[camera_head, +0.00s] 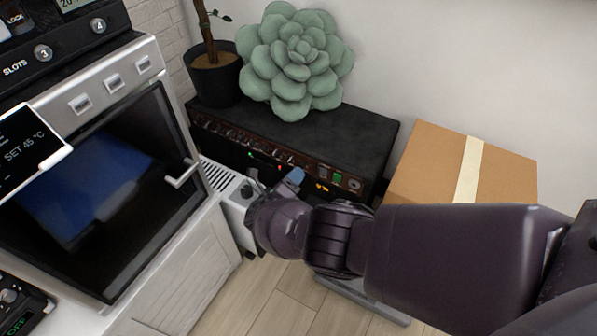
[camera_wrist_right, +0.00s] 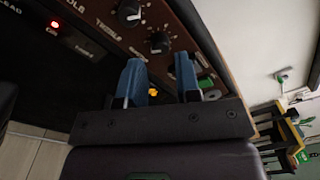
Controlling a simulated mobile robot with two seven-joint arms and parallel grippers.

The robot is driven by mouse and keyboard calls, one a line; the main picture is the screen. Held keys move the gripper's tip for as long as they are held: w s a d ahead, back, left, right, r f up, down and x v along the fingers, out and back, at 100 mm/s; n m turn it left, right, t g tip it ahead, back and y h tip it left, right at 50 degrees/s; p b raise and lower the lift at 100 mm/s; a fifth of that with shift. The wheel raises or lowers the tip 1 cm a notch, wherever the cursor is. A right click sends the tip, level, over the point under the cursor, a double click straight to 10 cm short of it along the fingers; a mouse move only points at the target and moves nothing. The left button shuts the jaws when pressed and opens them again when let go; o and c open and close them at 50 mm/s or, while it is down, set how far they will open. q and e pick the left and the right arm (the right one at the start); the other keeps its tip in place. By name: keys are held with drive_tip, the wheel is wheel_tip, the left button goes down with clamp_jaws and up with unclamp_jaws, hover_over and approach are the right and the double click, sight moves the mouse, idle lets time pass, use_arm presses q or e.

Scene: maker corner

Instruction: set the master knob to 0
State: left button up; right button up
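The black amplifier (camera_head: 350,125) has a brown control panel with a row of knobs, and stands against the wall in the head view. The right wrist view shows two dark knobs with white pointer marks close up, an upper knob (camera_wrist_right: 130,12) and a lower knob (camera_wrist_right: 158,42). I cannot read a master label on either. My right gripper (camera_head: 292,180) is at the panel's right part. In the wrist view its blue fingers (camera_wrist_right: 160,72) are apart, with the lower knob just beyond the gap; whether they touch it is unclear. My left gripper is not in view.
A green succulent (camera_head: 296,60) and a dark plant pot (camera_head: 213,78) sit on the amplifier. A cardboard box (camera_head: 425,165) stands to its right. A glass-doored machine (camera_head: 90,190) is at left, with a white vented unit (camera_head: 217,178) between. Floor shows below.

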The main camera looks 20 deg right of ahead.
use_arm(q)
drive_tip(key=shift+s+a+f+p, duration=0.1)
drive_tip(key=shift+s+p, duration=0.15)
drive_tip(key=shift+p, duration=0.05)
use_arm(e)
drive_tip(key=v, duration=0.8)
drive_tip(key=shift+a, duration=0.1)
